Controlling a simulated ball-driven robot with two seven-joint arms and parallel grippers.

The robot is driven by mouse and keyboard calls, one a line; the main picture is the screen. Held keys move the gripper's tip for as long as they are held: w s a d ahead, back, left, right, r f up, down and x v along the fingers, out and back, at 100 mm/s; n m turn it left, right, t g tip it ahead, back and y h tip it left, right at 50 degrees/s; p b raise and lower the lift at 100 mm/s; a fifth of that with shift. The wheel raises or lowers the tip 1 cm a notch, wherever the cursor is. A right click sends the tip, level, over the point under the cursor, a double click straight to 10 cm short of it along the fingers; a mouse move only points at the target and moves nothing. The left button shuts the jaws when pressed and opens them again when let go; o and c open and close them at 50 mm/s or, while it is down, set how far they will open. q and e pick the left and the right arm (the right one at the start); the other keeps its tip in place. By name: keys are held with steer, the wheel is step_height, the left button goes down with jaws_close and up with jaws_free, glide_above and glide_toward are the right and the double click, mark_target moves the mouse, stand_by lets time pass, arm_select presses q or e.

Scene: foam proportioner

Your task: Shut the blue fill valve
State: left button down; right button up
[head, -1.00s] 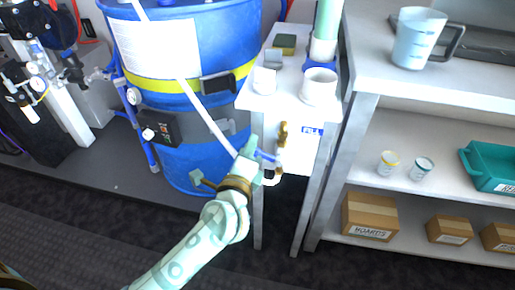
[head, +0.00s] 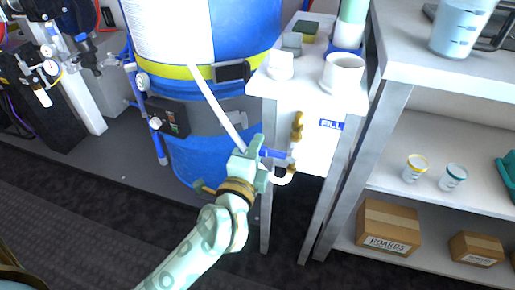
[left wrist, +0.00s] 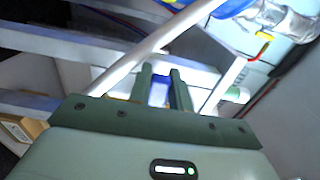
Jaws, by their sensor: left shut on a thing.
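The blue fill valve handle (head: 273,154) sticks out to the left, roughly level, from the brass and white pipe fitting under the FILL label (head: 331,124) on the white stand. My left gripper (head: 259,156) is at the handle's left end, shut on it. In the left wrist view, the blue handle (left wrist: 159,91) shows between the two dark green fingers of the left gripper (left wrist: 162,76). The fingers hide part of the handle. My right gripper is not in view.
A blue drum (head: 212,40) with a yellow band stands behind my left gripper. A white hose (head: 214,103) slants down just beside the gripper. A white cup (head: 343,73) stands on the white stand. Shelves with boxes (head: 387,228) are at the right.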

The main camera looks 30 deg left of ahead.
arm_select(q)
steer(key=shift+f, duration=0.15)
steer(key=c, duration=1.3)
jaws_free()
steer(key=shift+s+d, duration=0.1)
steer(key=shift+s, duration=0.25)
steer(key=p+v, duration=0.1)
steer(key=v, duration=1.4)
steer(key=shift+s+d, duration=0.1)
steer(key=shift+s, duration=0.2)
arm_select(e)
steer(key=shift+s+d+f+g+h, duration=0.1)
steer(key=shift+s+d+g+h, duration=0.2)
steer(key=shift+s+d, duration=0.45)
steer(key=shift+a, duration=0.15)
